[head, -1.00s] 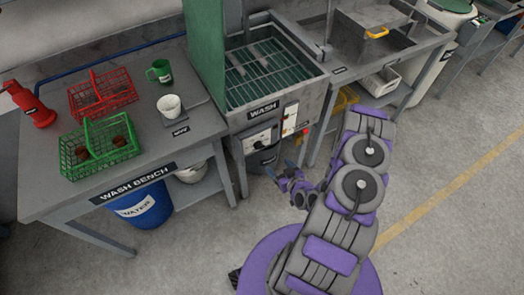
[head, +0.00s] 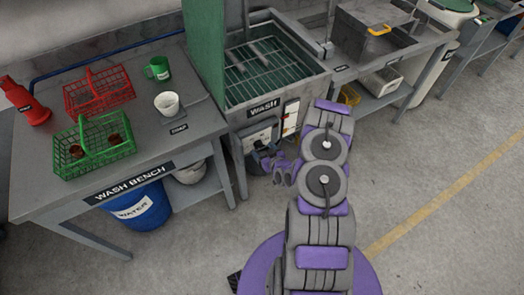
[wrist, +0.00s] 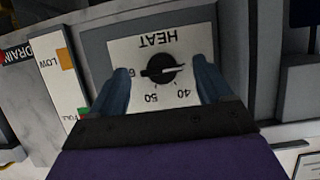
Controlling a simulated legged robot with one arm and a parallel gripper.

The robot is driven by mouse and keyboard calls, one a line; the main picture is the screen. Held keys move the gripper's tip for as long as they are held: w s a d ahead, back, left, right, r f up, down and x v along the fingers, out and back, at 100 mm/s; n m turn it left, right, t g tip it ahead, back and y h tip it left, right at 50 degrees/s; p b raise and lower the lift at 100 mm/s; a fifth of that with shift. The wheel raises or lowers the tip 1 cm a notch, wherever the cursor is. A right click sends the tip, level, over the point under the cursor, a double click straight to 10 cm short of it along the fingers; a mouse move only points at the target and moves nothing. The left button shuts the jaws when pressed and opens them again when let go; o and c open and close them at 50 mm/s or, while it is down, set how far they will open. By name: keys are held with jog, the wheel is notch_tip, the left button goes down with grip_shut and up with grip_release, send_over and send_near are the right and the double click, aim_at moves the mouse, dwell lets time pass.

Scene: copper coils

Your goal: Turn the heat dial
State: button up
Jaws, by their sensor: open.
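The heat dial is a black knob (wrist: 162,69) on a pale plate (wrist: 125,48) marked HEAT, upside down in the wrist view. A light pointer line on the knob points to the right. The figures 40 and 50 show below it, and a figure at the left is partly covered by a finger. My gripper (wrist: 161,68) is open, with one blue finger on each side of the knob; gaps show and neither finger visibly touches it. In the head view my gripper (head: 264,161) is at the front of the wash unit (head: 264,107), partly covering the heat plate (head: 258,136).
The wash bench (head: 150,140) stands left, with a green basket (head: 95,145), red basket (head: 97,92), cup (head: 167,103) and mug (head: 158,69). A blue barrel (head: 140,208) stands under it. The floor at right is clear.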

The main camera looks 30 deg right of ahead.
jog(key=shift+w+f, duration=0.25)
jog(key=shift+w, duration=0.45)
jog(key=c, duration=1)
